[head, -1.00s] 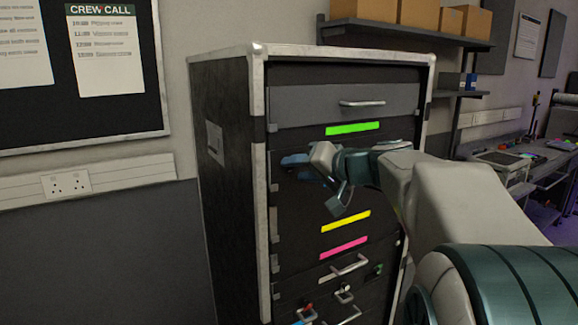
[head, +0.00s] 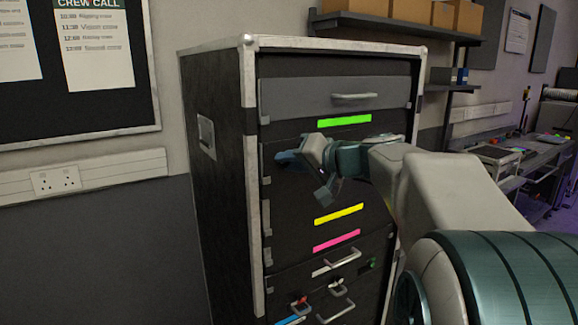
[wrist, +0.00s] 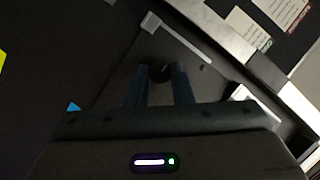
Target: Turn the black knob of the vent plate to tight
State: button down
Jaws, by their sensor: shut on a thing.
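The black knob (wrist: 160,71) shows in the wrist view as a small dark round shape between my two fingertips. My gripper (wrist: 160,80) is shut on it, with one blue-grey finger on each side. The vent plate (wrist: 122,72) appears to be the dark panel behind the knob; its details are too dim to read. In the head view my gripper (head: 284,157) is at the upper left of the rack front, below the green strip. The knob is hidden there behind my gripper. I cannot read the knob's turn mark.
The tall black rack (head: 219,155) has metal edges. A grey drawer (head: 300,99) with a handle is above my gripper. Yellow (head: 338,214) and pink (head: 336,240) strips, handles and small fittings are below. A workbench (head: 500,155) stands at the right.

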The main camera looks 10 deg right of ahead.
jog(key=m+y+b, duration=0.1)
jog(key=b, duration=0.1)
jog(key=f+m+b, duration=0.1)
jog(key=m+b, duration=0.1)
jog(key=shift+t+y+b, duration=0.3)
jog(key=shift+y, duration=0.1)
jog(key=m+b, duration=0.2)
jog(key=m+t+y+b, duration=0.1)
jog(key=m+b, duration=0.1)
jog(key=shift+f+y, duration=0.1)
jog(key=shift+y, duration=0.2)
jog(key=m+t+b, duration=0.1)
jog(key=m+b, duration=0.1)
jog(key=m+t+b, duration=0.1)
jog(key=m+b, duration=0.1)
jog(key=m, duration=0.1)
jog(key=shift+f, duration=0.15)
jog(key=shift+m+t+b, duration=0.9)
jog(key=shift+m+b, duration=0.25)
jog(key=shift+m, duration=1.05)
jog(key=c, duration=1.3)
grip_release()
jog(key=shift+o, duration=0.2)
